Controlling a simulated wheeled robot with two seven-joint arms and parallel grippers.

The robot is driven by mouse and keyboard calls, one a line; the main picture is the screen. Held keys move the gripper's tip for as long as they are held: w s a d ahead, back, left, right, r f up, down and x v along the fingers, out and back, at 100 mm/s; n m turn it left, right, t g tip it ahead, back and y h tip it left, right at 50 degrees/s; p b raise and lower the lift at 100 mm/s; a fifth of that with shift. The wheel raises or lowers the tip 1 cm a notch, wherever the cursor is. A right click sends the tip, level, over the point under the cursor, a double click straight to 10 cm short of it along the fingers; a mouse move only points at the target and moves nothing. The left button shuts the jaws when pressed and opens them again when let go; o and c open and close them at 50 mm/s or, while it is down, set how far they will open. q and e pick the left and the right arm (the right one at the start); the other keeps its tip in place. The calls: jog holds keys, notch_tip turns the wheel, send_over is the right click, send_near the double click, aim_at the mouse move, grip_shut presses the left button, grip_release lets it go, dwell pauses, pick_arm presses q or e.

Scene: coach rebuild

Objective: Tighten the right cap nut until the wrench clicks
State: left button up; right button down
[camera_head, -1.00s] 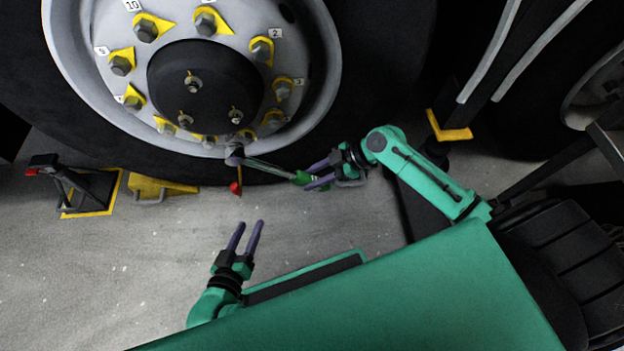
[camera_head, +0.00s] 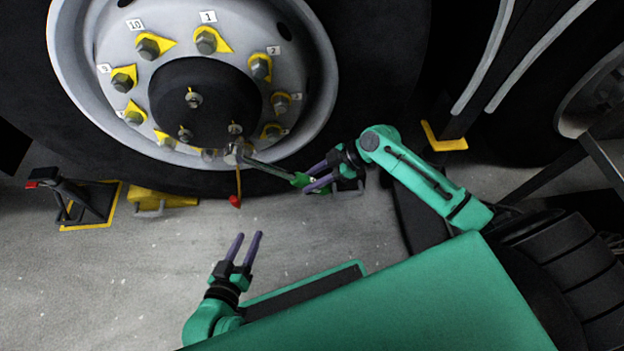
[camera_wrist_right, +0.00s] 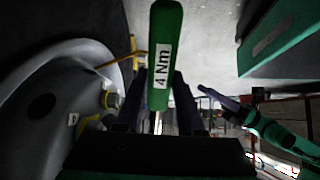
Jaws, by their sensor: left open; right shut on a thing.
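My right gripper (camera_head: 307,180) is shut on the green handle of a torque wrench (camera_head: 270,169). In the right wrist view the handle (camera_wrist_right: 163,60) carries a "4 Nm" label. The wrench head (camera_head: 234,152) is in front of the wheel's lower edge, just below the right cap nut (camera_head: 235,129) in the picture; I cannot tell whether they touch. Two other cap nuts, an upper one (camera_head: 194,99) and a left one (camera_head: 185,133), sit on the black hub (camera_head: 210,85). My left gripper (camera_head: 247,234) is open and empty above the floor.
Numbered wheel nuts with yellow pointers (camera_head: 206,41) ring the hub. A thin yellow piece with a red end (camera_head: 235,201) hangs below the wrench head. A black jack (camera_head: 85,198) and a yellow chock (camera_head: 160,200) stand at left. The floor around my left gripper is clear.

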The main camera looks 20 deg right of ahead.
jog(key=shift+w+d+b, duration=0.15)
jog(key=shift+w+b, duration=0.25)
jog(key=shift+w, duration=0.25)
jog(key=shift+w+d+b, duration=0.15)
jog(key=shift+w+b, duration=0.25)
jog(key=shift+w, duration=0.2)
jog(key=shift+w+a+f+y+b, duration=0.15)
jog(key=shift+a+f+y+b, duration=0.4)
jog(key=shift+b, duration=0.65)
jog(key=shift+a, duration=0.1)
jog(key=shift+f, duration=0.1)
